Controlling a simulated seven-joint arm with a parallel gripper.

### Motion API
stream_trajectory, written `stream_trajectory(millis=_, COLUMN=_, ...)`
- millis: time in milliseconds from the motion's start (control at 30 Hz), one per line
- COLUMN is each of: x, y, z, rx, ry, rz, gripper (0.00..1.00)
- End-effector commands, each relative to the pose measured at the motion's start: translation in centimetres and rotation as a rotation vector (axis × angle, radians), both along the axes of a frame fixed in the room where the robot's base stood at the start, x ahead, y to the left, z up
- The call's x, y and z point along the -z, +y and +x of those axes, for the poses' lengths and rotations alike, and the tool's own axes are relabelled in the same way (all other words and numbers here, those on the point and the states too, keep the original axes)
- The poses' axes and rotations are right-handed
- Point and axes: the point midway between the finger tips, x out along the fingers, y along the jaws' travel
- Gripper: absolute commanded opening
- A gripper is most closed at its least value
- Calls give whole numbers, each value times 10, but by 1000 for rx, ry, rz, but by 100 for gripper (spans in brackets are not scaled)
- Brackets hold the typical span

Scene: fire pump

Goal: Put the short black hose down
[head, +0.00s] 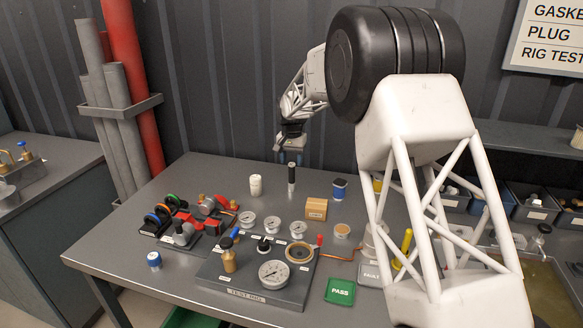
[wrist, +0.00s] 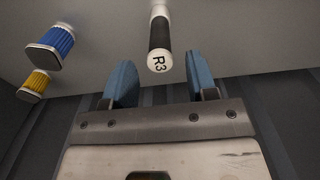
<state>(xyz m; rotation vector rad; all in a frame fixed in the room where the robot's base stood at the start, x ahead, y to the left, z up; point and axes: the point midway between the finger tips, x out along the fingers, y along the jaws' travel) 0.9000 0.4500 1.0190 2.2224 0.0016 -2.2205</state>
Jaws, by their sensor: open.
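The short black hose (head: 291,176) stands upright on the grey table, black with white ends. In the wrist view the hose (wrist: 160,36) shows its white end marked R3, in line with the gap between my fingers. My gripper (head: 291,157) is at the top of the hose in the head view. In the wrist view my gripper (wrist: 161,76) has its two blue fingers spread, with clear gaps on both sides of the hose. Whether the hose's end is still slightly between the fingertips I cannot tell.
A white cylinder (head: 255,185) stands left of the hose. A cardboard box (head: 316,209) and a blue filter (head: 339,188) stand to the right; the filter (wrist: 50,45) also shows in the wrist view. Gauges and the test rig (head: 248,292) fill the front. The table's back left is clear.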

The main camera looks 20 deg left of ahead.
Motion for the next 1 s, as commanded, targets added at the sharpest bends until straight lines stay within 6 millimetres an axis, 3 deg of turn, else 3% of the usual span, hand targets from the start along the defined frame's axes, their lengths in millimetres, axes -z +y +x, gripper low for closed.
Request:
stream_trajectory(millis=200, x=-37, y=0, z=0, rx=0, ry=-2, rz=1, gripper=52)
stream_trajectory(millis=433, x=-64, y=0, z=0, rx=0, ry=0, rz=0, gripper=52)
stream_trajectory(millis=633, x=-74, y=0, z=0, rx=0, ry=1, rz=-1, gripper=52)
stream_trajectory(millis=1000, x=-75, y=0, z=0, rx=0, ry=1, rz=-1, gripper=52)
